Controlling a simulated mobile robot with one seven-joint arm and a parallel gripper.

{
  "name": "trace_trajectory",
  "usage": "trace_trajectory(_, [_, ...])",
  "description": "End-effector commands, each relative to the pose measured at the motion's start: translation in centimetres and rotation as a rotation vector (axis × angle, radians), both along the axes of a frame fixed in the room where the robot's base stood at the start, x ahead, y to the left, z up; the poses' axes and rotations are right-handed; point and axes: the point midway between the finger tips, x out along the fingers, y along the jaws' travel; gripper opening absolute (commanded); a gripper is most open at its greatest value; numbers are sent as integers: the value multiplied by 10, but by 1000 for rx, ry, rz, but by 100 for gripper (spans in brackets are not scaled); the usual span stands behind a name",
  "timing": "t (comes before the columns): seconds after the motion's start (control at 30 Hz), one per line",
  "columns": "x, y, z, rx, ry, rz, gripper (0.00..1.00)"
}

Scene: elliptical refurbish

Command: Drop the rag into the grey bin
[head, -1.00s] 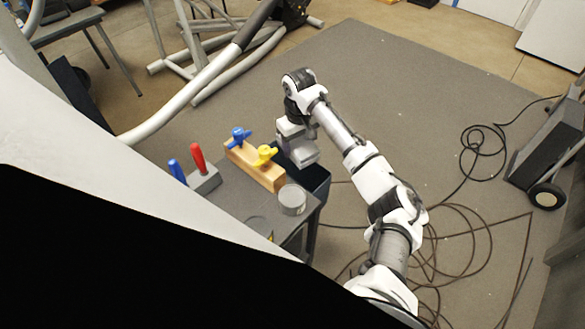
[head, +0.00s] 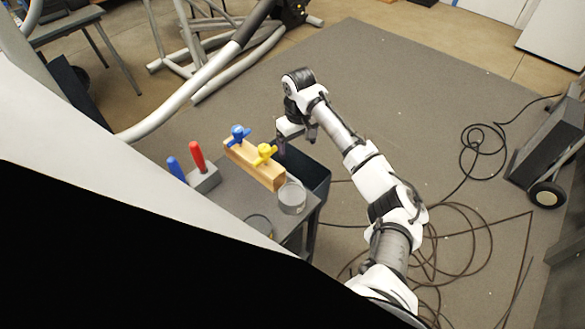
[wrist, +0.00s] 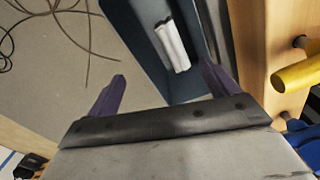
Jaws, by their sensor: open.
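The grey bin (head: 312,174) is a dark, open box beside the small workbench in the head view. In the wrist view its blue-grey wall (wrist: 142,72) shows beyond my fingers. A white, folded or rolled cloth, seemingly the rag (wrist: 172,45), lies inside the bin and appears between my fingers. My gripper (head: 297,141) is over the far end of the bin. In the wrist view my gripper (wrist: 162,73) has its two purple fingers spread wide with nothing between them, apart from the rag. The rag does not show in the head view.
The workbench (head: 240,195) holds a wooden block (head: 255,166) with blue and yellow valves, red- and blue-handled tools, and a grey can (head: 292,199). The block stands close to my gripper. Cables (head: 460,240) lie on the floor at right.

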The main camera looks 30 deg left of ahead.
Motion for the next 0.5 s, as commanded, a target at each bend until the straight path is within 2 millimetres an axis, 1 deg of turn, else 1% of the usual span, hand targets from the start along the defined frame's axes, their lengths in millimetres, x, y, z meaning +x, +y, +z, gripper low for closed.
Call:
trace_trajectory(0.07, [0, 1, 7, 3, -2, 1, 87])
trace_trajectory(0.17, [0, 1, 24, 4, -3, 3, 87])
trace_trajectory(0.27, [0, 1, 47, 5, -4, 3, 87])
trace_trajectory(0.43, [1, 0, 91, 1, -7, 0, 87])
trace_trajectory(0.5, [1, 0, 104, 1, -6, 1, 87])
